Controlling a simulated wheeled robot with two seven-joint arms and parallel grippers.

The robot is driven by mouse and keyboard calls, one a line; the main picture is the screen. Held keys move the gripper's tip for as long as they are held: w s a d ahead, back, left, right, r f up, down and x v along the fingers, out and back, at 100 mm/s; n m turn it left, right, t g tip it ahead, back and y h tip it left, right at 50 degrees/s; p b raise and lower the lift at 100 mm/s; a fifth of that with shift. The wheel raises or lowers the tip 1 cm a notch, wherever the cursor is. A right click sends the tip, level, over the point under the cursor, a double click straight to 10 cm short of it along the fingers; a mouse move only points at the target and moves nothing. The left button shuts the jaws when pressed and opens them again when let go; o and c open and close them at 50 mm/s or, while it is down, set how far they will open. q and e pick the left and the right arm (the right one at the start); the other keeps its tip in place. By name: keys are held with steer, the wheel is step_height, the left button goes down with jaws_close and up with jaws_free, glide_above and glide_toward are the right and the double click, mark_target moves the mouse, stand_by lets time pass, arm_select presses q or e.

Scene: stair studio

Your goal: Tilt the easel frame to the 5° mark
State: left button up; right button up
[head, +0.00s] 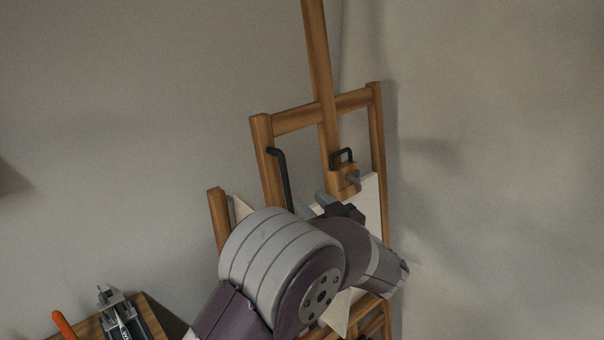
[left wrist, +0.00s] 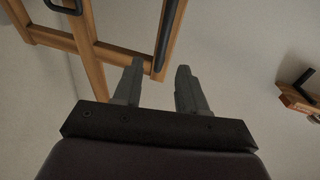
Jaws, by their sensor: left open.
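The wooden easel frame (head: 262,140) stands near the wall, with a long upright mast (head: 318,60) through its middle. A dark bar handle (head: 285,180) runs down its left side; it also shows in the left wrist view (left wrist: 168,35). My left gripper (head: 325,203) is in front of the frame, partly hidden by my own arm. In the left wrist view my left gripper (left wrist: 160,70) is open and empty, its fingers apart, with the handle ahead of the gap. I cannot tell how close they are. No 5° mark is readable. My right gripper is not in view.
A wooden block with a small dark handle (head: 343,172) sits on the mast. A pale panel (head: 371,205) is on the frame's right side. At the lower left is a wooden surface (head: 155,318) with a grey device and an orange tool (head: 62,325). The wall at right is bare.

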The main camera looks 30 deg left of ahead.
mark_target(286, 181)
arm_select(q)
steer(key=p+x, duration=0.3)
steer(key=x, duration=0.7)
steer(key=shift+a+r+p, duration=0.2)
steer(key=shift+a+p, duration=0.1)
steer(key=shift+a, duration=0.15)
steer(key=shift+w+a, duration=0.1)
steer(key=shift+w, duration=0.1)
steer(key=shift+s, duration=0.1)
steer(key=shift+c, duration=0.3)
